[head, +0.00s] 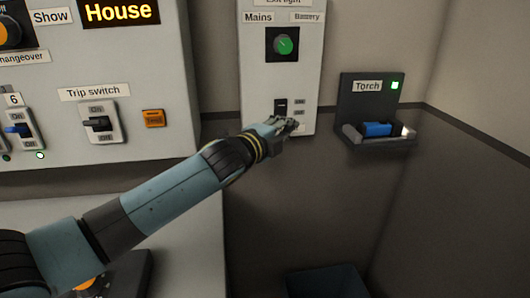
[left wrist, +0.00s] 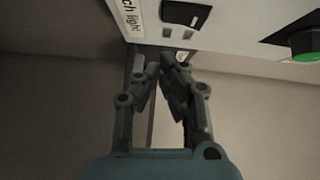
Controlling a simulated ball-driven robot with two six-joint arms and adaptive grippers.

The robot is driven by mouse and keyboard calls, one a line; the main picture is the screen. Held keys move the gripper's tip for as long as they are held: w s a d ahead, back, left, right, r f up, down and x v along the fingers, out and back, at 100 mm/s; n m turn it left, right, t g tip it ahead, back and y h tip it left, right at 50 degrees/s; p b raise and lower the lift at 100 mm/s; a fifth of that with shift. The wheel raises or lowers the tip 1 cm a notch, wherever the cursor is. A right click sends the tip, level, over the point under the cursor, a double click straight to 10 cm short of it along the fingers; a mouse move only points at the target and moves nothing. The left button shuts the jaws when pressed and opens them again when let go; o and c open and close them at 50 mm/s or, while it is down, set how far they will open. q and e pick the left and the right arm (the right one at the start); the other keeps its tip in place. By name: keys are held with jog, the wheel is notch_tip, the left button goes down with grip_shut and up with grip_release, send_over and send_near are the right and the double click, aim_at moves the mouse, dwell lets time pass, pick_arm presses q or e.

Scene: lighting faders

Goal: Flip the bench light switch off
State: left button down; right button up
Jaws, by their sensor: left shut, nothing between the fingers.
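The bench light switch (head: 281,105) is a small black rocker low on the grey wall panel (head: 258,85). It also shows as a black rocker (left wrist: 186,15) at the top of the left wrist view, beside a label (left wrist: 131,16) of which "ch light" is readable. I cannot tell which way the rocker is set. My left gripper (head: 292,124) is just below the switch, at the panel's lower edge, and hides part of it. In the left wrist view its fingers (left wrist: 165,62) are shut and empty. Whether they touch the panel is unclear. My right gripper is out of view.
A green knob (head: 285,45) sits above the switch under Mains and Battery labels. A torch holder (head: 368,100) with a blue torch (head: 377,129) is to the right. A trip switch (head: 100,123) is on the left cabinet. A dark bin (head: 327,282) stands below.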

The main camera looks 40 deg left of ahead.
pick_arm(q)
jog(key=s+f+b, duration=0.1)
jog(key=s+b, duration=0.3)
jog(key=s, duration=0.6)
jog(key=shift+d, duration=0.4)
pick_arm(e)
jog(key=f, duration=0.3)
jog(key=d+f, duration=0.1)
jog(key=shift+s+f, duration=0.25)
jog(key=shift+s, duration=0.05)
